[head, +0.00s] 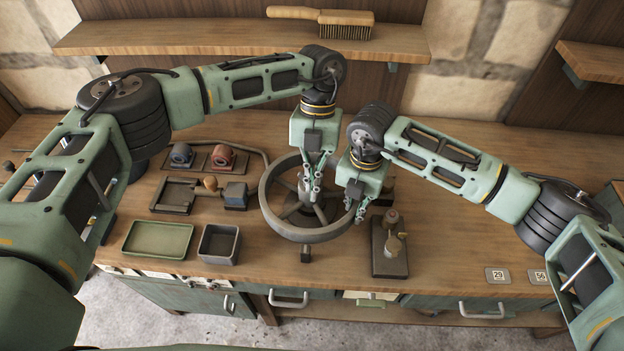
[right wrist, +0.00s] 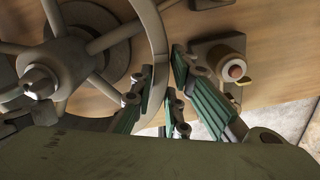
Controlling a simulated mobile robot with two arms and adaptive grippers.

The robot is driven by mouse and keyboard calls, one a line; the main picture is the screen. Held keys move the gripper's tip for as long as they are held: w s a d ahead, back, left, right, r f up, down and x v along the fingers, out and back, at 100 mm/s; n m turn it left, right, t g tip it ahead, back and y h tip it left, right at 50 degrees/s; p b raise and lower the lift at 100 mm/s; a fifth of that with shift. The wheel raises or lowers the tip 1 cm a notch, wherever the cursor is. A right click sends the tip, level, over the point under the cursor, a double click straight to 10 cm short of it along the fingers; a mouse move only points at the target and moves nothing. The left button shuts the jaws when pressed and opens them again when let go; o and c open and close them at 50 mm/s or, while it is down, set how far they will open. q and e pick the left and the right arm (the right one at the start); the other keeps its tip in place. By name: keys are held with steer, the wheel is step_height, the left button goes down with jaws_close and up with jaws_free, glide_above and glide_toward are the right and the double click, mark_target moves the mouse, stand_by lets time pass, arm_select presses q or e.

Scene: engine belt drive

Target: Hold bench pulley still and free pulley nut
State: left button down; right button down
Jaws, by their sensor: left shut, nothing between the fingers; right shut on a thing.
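The bench pulley (head: 268,207) is a large grey spoked wheel on a stand in the middle of the bench. My right gripper (head: 358,211) is shut on its rim at the right side. In the right wrist view, the fingers (right wrist: 166,85) straddle the rim (right wrist: 157,45). My left gripper (head: 314,193) is shut and empty above the hub and largely covers it in the head view. The right wrist view shows the hub with a pale rounded nut-like piece (right wrist: 40,82) at its centre. I cannot tell whether the left fingers touch it.
Right of the pulley stands a dark block with brass-coloured parts (head: 377,255). To the left are a green tray (head: 132,252), a grey bin (head: 204,259), a vise-like fixture (head: 172,209) and two small motor-like parts. A brush (head: 345,31) lies on the shelf. The bench's right side is mostly clear.

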arm_select(q)
steer(key=shift+w+d+n+h, duration=0.1)
steer(key=shift+d+n+h, duration=0.1)
steer(key=shift+n, duration=0.35)
steer(key=shift+d+n+h, duration=0.15)
steer(key=shift+n+h, duration=0.05)
steer(key=shift+n, duration=0.35)
steer(key=shift+w+d+n+h, duration=0.25)
steer(key=shift+w+d+n, duration=0.2)
steer(key=shift+n, duration=0.4)
steer(key=shift+w+d+n+h, duration=0.25)
steer(key=shift+w+d+n, duration=0.2)
steer(key=shift+n, duration=0.4)
steer(key=shift+w+d, duration=0.2)
steer(key=shift+w, duration=0.4)
steer(key=shift+w+n, duration=0.1)
steer(key=shift+n, duration=0.4)
